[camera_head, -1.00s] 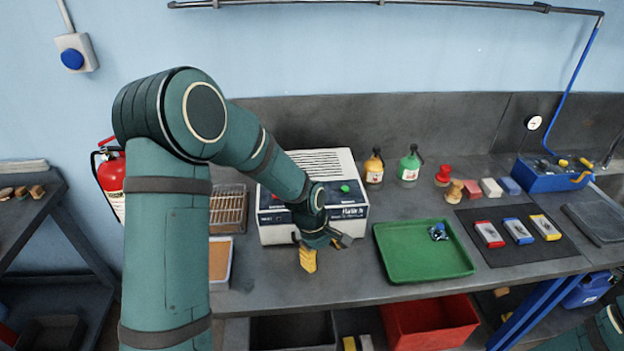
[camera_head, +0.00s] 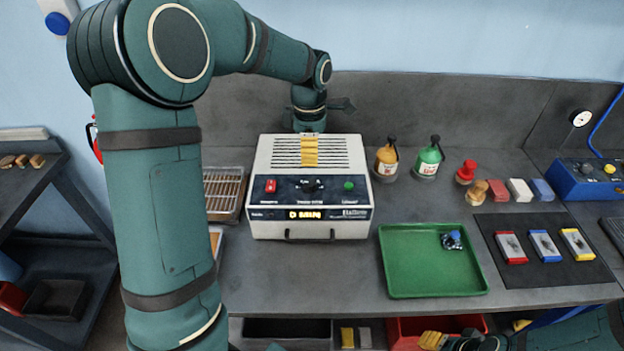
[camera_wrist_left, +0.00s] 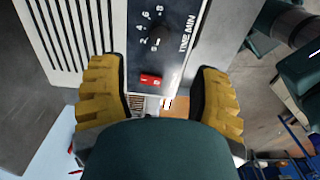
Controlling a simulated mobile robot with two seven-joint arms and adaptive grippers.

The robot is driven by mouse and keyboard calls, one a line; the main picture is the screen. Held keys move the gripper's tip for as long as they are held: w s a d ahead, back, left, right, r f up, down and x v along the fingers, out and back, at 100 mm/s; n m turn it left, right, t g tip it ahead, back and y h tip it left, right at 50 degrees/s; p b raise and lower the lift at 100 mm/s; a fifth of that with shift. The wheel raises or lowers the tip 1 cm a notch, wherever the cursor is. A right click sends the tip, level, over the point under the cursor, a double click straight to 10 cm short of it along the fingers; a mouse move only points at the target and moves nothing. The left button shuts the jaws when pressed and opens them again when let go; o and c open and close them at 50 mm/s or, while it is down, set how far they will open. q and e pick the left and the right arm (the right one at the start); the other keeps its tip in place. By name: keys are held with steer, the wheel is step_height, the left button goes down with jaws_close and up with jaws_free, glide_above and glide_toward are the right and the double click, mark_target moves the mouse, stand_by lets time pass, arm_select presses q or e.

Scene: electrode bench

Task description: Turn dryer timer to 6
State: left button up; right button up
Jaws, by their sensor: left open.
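The dryer (camera_head: 310,222) is a white box with a vented top and a dark front panel. On the panel are a red switch (camera_head: 271,187), a dark timer knob (camera_head: 312,186) in the middle and a green button (camera_head: 349,186). Its lit yellow display (camera_head: 305,214) appears to read 0 MIN. My left gripper (camera_head: 309,155) is over the vented top, behind the knob, open and empty. In the left wrist view, the numbered timer dial (camera_wrist_left: 158,30) and red switch (camera_wrist_left: 150,80) lie beyond its spread yellow fingers. My right gripper (camera_head: 435,341) shows partly at the bottom edge; its jaw state is unclear.
A wire rack (camera_head: 222,190) stands left of the dryer. Orange (camera_head: 386,160) and green (camera_head: 428,160) bottles stand to its right, with a green tray (camera_head: 420,275) in front of them. A dark mat (camera_head: 540,270) lies farther right. Bench space before the dryer is clear.

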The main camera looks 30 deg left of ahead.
mark_target(310, 182)
arm_select(q)
step_height(310, 182, down, 11)
steer(key=shift+r, duration=0.1)
stand_by(0.3)
jaws_close()
